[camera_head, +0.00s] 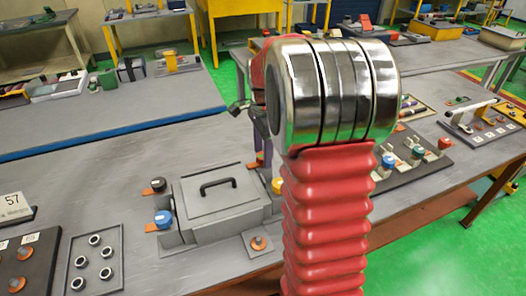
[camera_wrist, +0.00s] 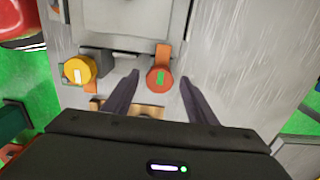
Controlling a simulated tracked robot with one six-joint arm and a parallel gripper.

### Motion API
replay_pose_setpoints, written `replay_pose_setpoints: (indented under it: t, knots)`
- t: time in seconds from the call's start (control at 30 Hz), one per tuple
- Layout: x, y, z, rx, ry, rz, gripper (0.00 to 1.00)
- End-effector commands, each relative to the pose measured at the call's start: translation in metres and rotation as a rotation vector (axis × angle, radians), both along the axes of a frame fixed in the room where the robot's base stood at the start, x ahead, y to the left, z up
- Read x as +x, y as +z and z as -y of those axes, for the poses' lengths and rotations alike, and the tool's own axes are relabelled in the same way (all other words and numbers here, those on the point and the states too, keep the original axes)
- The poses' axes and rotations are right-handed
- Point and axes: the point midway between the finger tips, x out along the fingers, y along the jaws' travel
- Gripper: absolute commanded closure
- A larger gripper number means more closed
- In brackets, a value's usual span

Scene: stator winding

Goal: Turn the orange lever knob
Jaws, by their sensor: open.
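The orange lever knob (camera_wrist: 160,78) is round, with a pale green bar on top and an orange tab towards the grey box (camera_wrist: 125,20). In the wrist view my gripper (camera_wrist: 159,77) is open, its two dark fingers apart on either side of the knob. A gap shows on both sides, so nothing is held. A yellow knob (camera_wrist: 78,70) sits left of the left finger; it also shows in the head view (camera_head: 277,185). In the head view my gripper is mostly hidden behind my arm, and I cannot make out the orange lever knob there.
The grey box's lid (camera_head: 215,198) has a black handle. A black knob (camera_head: 158,185) and a blue knob (camera_head: 163,218) are on its left. A plate with an orange disc (camera_head: 258,243) lies in front. A panel of coloured levers (camera_head: 415,155) stands to the right.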

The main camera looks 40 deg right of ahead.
Motion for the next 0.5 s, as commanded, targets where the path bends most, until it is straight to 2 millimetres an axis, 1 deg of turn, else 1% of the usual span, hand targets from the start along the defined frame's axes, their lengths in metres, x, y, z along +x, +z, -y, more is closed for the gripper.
replay_pose_setpoints:
  t: [0.2, 0.5]
  knots:
    - [0.0, 0.0001, 0.0, 0.0, 0.0, 0.0, 0.49]
    - [0.0, 0.0003, 0.0, 0.0, 0.0, 0.0, 0.7]
